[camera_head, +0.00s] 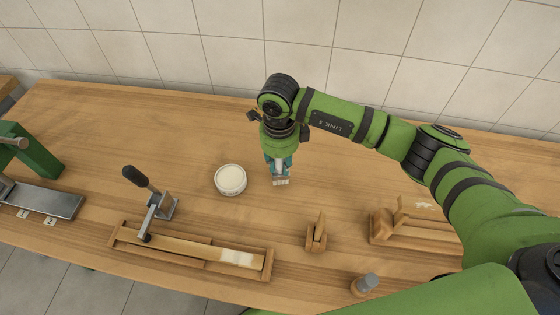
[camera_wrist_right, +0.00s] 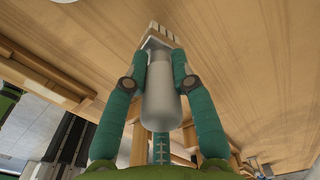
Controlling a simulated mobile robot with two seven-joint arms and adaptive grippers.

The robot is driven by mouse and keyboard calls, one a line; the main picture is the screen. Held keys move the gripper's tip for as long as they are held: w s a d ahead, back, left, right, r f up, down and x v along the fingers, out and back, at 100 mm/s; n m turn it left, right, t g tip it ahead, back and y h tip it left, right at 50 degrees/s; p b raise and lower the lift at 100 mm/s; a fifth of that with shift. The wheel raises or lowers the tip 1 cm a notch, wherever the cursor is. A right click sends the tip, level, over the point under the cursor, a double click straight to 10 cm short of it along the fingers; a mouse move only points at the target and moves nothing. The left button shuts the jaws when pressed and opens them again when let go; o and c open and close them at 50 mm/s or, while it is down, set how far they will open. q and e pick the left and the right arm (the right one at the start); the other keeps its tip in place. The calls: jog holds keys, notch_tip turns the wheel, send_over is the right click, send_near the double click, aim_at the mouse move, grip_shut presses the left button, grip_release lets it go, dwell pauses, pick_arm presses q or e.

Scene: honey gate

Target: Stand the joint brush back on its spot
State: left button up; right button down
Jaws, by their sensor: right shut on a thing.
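The joint brush (camera_wrist_right: 162,105) has a smooth grey handle and a pale, block-like end with light strips. My right gripper (camera_wrist_right: 158,72) is shut on it, with a teal finger on each side of the handle in the right wrist view. In the head view my right gripper (camera_head: 279,163) points down over the middle of the workbench, and the pale brush end (camera_head: 281,182) shows below the fingers. I cannot tell whether that end touches the bench. Most of the handle is hidden in the head view. My left gripper is not in view.
A round white-topped pot (camera_head: 230,180) stands just left of the brush. A wooden jig (camera_head: 190,247) with a toggle clamp (camera_head: 152,207) lies front left. A small wooden stand (camera_head: 316,236), wooden blocks (camera_head: 415,222) and a grey-topped piece (camera_head: 366,283) are to the right.

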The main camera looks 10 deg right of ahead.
jog(key=shift+f+b, duration=1)
jog(key=c, duration=1)
grip_release()
jog(key=shift+o, duration=0.2)
jog(key=shift+r, duration=0.1)
jog(key=shift+r+p, duration=2.25)
jog(key=shift+r, duration=1.7)
